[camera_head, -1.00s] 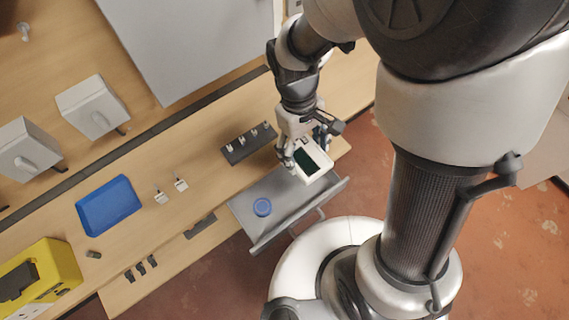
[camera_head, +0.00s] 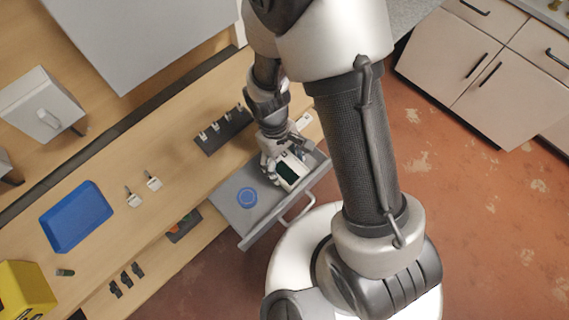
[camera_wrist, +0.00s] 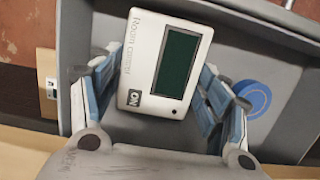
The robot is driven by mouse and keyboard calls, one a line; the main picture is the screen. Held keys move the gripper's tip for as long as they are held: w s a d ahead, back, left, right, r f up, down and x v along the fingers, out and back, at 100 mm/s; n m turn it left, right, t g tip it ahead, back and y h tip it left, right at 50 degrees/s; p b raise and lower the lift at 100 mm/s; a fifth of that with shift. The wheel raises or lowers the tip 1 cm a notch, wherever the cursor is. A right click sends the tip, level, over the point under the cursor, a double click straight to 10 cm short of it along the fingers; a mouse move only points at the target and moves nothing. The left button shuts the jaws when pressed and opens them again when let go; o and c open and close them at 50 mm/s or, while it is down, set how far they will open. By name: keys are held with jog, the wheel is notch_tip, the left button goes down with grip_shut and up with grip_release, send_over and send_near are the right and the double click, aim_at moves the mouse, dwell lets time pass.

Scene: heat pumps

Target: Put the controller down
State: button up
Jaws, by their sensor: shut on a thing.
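The controller is a white box with a dark green screen (camera_head: 288,174). It also shows large in the wrist view (camera_wrist: 176,58), with "Room controller" and "ON" lettering. My gripper (camera_wrist: 160,85) is shut on it, with one blue-grey finger on each side; in the head view my gripper (camera_head: 283,152) is at its upper end. The controller is over the right part of an open grey drawer (camera_head: 233,218). I cannot tell whether it touches the drawer floor.
A round blue thing (camera_head: 247,197) lies in the drawer, left of the controller; the wrist view shows it too (camera_wrist: 254,98). The workbench behind carries a black strip with hooks (camera_head: 222,131) and a blue tray (camera_head: 76,217). A yellow box (camera_head: 25,290) is at far left.

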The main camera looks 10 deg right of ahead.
jog(key=shift+f, duration=0.45)
jog(key=shift+r, duration=0.15)
jog(key=shift+c, duration=0.5)
jog(key=o, duration=1.2)
jog(key=p+v, duration=0.4)
jog(key=v, duration=0.8)
notch_tip(320, 180, up, 15)
jog(key=m+t+y, duration=0.1)
jog(key=m+t, duration=0.2)
send_over(278, 159)
jog(key=s+d, duration=0.3)
jog(key=d, duration=0.2)
jog(key=s+d+r+m+t, duration=0.1)
jog(key=s+r, duration=0.1)
jog(key=s+d+r+m+t, duration=0.1)
jog(key=s+r, duration=0.2)
jog(key=s+d+r+m+t, duration=0.1)
jog(key=s+d+r, duration=0.1)
jog(key=r, duration=0.1)
jog(key=shift+s+r+m+t, duration=0.1)
jog(key=shift+s+m+t, duration=0.2)
jog(key=shift+s+m, duration=0.1)
